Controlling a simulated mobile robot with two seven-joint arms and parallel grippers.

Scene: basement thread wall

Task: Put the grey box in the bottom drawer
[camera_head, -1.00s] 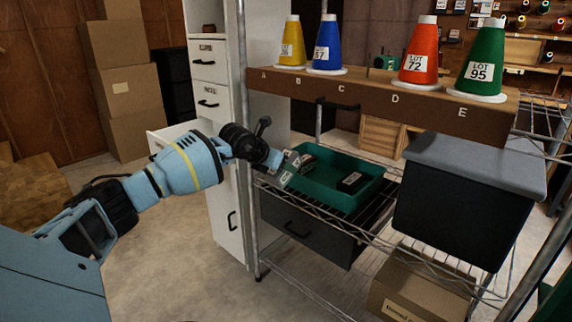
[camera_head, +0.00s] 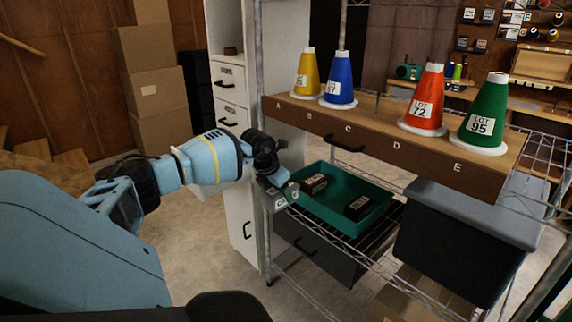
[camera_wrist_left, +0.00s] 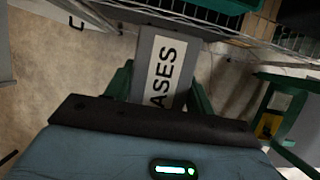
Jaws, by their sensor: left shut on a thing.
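My left gripper (camera_head: 281,192) is shut on the grey box, which has a white label. In the left wrist view the grey box (camera_wrist_left: 146,48) sits between the green fingers, its label reading "ASES" at the visible end. In the head view the gripper and box are at the near left corner of the green tray (camera_head: 345,224); I cannot tell whether they touch it. The white drawer cabinet (camera_head: 232,168) stands behind my left arm. My right gripper is not in view.
A wire shelf post (camera_head: 262,235) stands between cabinet and tray. Thread cones stand on the wooden ledge (camera_head: 400,150) above. A lidded dark bin (camera_head: 450,240) is at right.

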